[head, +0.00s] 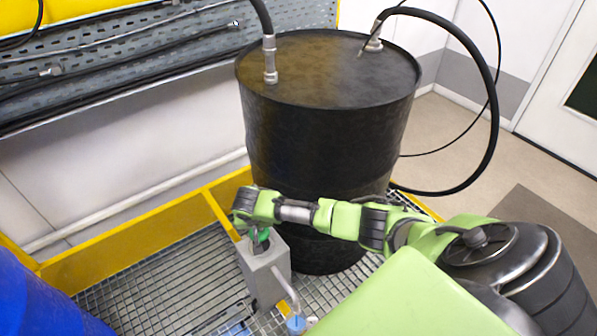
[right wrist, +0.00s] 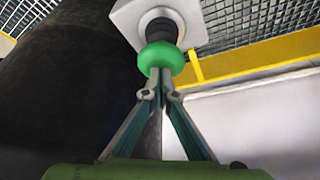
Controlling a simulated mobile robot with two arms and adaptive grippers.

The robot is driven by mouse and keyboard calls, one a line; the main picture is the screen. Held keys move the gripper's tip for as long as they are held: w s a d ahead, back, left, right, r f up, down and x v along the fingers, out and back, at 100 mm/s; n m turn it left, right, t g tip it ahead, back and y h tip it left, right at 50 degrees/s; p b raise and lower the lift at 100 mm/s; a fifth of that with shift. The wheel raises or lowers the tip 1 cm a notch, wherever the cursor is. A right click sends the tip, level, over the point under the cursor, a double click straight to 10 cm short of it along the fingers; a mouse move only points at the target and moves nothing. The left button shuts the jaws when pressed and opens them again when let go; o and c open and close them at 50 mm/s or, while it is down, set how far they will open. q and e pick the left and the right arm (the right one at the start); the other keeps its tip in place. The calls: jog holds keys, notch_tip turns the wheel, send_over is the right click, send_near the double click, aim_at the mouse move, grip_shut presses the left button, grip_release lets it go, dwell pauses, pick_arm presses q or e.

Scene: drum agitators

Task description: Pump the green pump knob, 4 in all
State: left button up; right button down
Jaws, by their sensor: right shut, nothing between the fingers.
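The green pump knob (head: 263,236) sits on top of a grey box-shaped pump (head: 265,276) that stands on the grating beside the black drum. In the right wrist view the green knob (right wrist: 160,57) is at top centre, with a dark collar between it and the pump's light square top (right wrist: 128,18). My right gripper (right wrist: 160,72) is shut with its fingertips together, at the knob's near side and seeming to touch it. Nothing is between the fingers. In the head view the right gripper (head: 258,240) is at the knob and partly hidden by the wrist. My left gripper is not in view.
A large black drum (head: 325,130) with hoses stands right behind my right arm. A yellow-edged metal grating (head: 160,285) lies under the pump. A blue drum (head: 40,300) is at lower left. A pipe (head: 288,290) runs from the pump to a small blue-topped part (head: 296,324).

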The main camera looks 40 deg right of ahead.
jog(key=shift+s+f+b, duration=0.15)
jog(key=shift+f+b, duration=0.65)
jog(key=shift+f, duration=0.7)
jog(key=shift+r, duration=0.1)
notch_tip(320, 180, up, 5)
jog(key=p, duration=0.5)
jog(key=shift+f, duration=0.2)
jog(key=shift+f, duration=0.1)
